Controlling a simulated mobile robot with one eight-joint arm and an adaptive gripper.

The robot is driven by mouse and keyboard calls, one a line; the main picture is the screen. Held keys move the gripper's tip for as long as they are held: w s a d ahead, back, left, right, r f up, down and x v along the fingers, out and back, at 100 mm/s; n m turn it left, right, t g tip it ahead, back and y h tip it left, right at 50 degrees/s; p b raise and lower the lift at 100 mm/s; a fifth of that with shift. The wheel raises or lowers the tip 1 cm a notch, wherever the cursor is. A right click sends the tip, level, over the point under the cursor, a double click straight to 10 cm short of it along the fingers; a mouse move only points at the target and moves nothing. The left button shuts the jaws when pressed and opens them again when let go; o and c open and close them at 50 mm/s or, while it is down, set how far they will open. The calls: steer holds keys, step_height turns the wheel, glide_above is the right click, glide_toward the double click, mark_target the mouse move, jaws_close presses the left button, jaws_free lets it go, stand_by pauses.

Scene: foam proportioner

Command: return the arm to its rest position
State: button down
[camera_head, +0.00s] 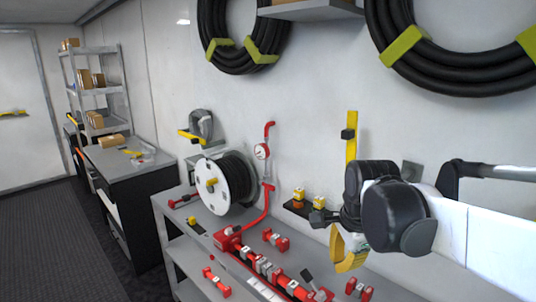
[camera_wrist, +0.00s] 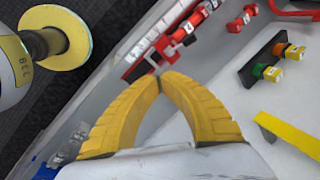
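My gripper (camera_head: 345,262) has yellow fingers and hangs below the dark wrist at the right of the head view, in front of the wall and over the bench's right part. In the wrist view my gripper (camera_wrist: 160,78) has its two curved fingers meeting at the tips, with nothing seen between them. It is shut and empty. The arm reaches in from the right edge of the head view, bent at the dark joint. The wrist view looks down past the fingers at the red manifold (camera_wrist: 172,40) with grey and white tags.
A grey bench (camera_head: 185,228) carries a hose reel (camera_head: 212,183), a red pipe with a gauge (camera_head: 262,151) and loose red fittings (camera_head: 275,239). Black hose coils (camera_head: 240,50) hang above. The floor at left is clear.

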steer(key=s+d+f+n+t+b, duration=0.1)
steer(key=s+f+n+t+b, duration=0.1)
steer(key=s+n, duration=0.5)
steer(key=s+d+f+n+t+b, duration=0.1)
steer(key=s+f+n+t, duration=0.1)
steer(key=s+f+n, duration=0.3)
steer(key=s+n, duration=0.2)
steer(key=n, duration=0.1)
steer(key=shift+s+d+f+b, duration=0.2)
steer(key=shift+f+b, duration=0.05)
steer(key=shift+b, duration=0.15)
